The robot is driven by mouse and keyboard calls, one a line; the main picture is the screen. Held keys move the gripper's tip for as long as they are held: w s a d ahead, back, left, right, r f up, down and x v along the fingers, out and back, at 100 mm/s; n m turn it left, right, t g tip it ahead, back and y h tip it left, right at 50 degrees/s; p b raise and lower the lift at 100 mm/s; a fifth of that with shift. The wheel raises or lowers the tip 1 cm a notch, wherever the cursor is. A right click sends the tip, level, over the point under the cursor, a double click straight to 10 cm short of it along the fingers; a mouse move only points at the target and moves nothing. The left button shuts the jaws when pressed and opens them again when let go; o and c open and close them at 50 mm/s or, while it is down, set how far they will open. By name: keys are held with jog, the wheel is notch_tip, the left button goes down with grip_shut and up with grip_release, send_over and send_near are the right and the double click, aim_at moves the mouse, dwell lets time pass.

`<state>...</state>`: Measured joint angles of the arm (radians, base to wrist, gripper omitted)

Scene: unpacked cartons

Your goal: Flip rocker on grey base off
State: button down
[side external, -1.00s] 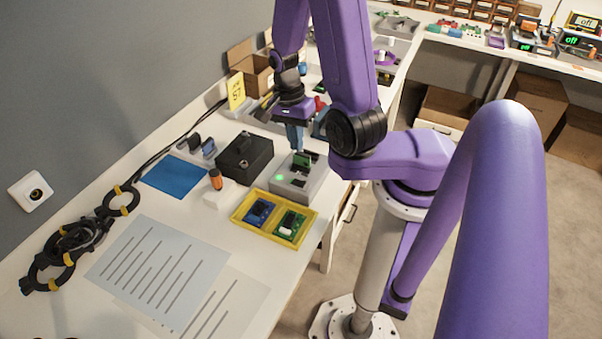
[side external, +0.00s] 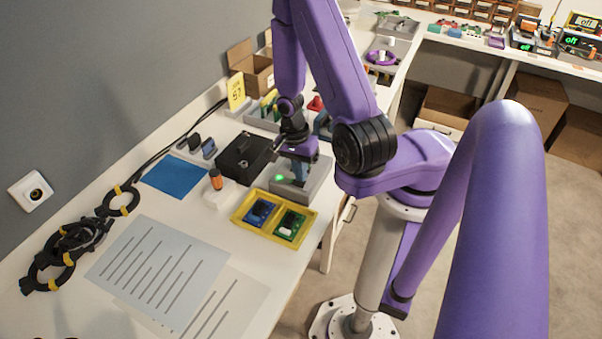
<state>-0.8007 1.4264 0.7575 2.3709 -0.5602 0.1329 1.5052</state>
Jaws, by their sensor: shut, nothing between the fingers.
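The grey base (side external: 312,190) stands on the white table behind the yellow tray, with a green light (side external: 280,178) lit on its left part. My gripper (side external: 299,180) is shut and empty, pointing down over the top of the grey base. Its fingertips are at or just above the base; I cannot tell whether they touch. The rocker is hidden behind my gripper, so its position cannot be read.
A black box (side external: 243,158) stands left of the base. A yellow tray (side external: 262,230) with a blue and a green board lies in front. A white block with an orange knob (side external: 216,180) is at the left. Paper sheets (side external: 160,270) lie nearer the camera.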

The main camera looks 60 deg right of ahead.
jog(key=shift+f, duration=0.5)
